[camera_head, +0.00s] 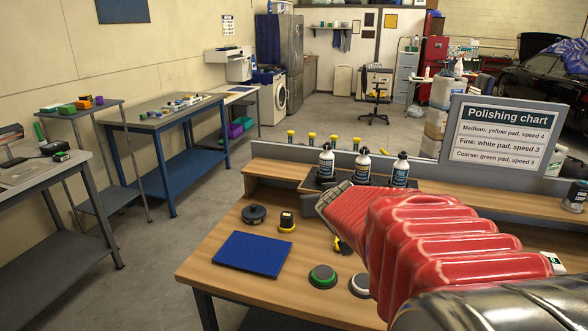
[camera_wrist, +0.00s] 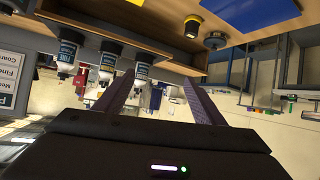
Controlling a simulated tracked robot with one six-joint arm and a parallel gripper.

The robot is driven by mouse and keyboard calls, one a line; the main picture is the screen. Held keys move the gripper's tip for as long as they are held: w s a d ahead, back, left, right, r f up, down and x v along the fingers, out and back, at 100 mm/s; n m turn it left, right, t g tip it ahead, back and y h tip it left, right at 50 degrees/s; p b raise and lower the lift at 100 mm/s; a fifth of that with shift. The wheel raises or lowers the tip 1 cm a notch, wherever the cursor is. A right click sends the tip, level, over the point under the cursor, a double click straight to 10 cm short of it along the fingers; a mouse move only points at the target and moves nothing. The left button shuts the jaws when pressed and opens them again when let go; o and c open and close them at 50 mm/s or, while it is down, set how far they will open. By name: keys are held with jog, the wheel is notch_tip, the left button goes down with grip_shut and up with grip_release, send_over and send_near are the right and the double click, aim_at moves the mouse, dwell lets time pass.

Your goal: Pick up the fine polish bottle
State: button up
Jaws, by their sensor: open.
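Three polish bottles with white tops and dark labels stand upright in a dark tray on the bench's raised shelf: a left one (camera_head: 326,162), a middle one (camera_head: 362,166) and a right one (camera_head: 400,170). Their label words are too small to read surely in the head view, so I cannot tell which is the fine polish. In the wrist view, which is upside down, they hang in a row, one (camera_wrist: 143,66) close to a fingertip, the others (camera_wrist: 106,58) (camera_wrist: 68,52) further left. My gripper (camera_wrist: 158,90) is open and empty, in front of the bottles.
The polishing chart (camera_head: 506,136) stands at the bench's right. A blue mat (camera_head: 252,254), a green-rimmed pad (camera_head: 322,276), a white pad (camera_head: 360,285), a dark round pad (camera_head: 254,214) and a yellow-black item (camera_head: 287,221) lie on the bench. Another bottle (camera_head: 575,197) is far right.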

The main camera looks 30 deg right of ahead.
jog(key=w+d+m+t+h, duration=0.1)
jog(key=d+t+h, duration=0.1)
jog(key=d, duration=1.3)
jog(key=m+t+h, duration=0.1)
jog(key=t+h, duration=0.1)
jog(key=h, duration=0.1)
send_near(402, 172)
jog(key=s, duration=0.1)
jog(key=shift+a+r, duration=0.25)
jog(key=shift+w, duration=0.1)
jog(key=shift+x, duration=4.25)
jog(key=shift+d+f, duration=0.1)
jog(key=shift+f, duration=0.05)
jog(key=shift+x, duration=2.55)
jog(key=shift+f, duration=0.1)
jog(key=shift+c, duration=0.5)
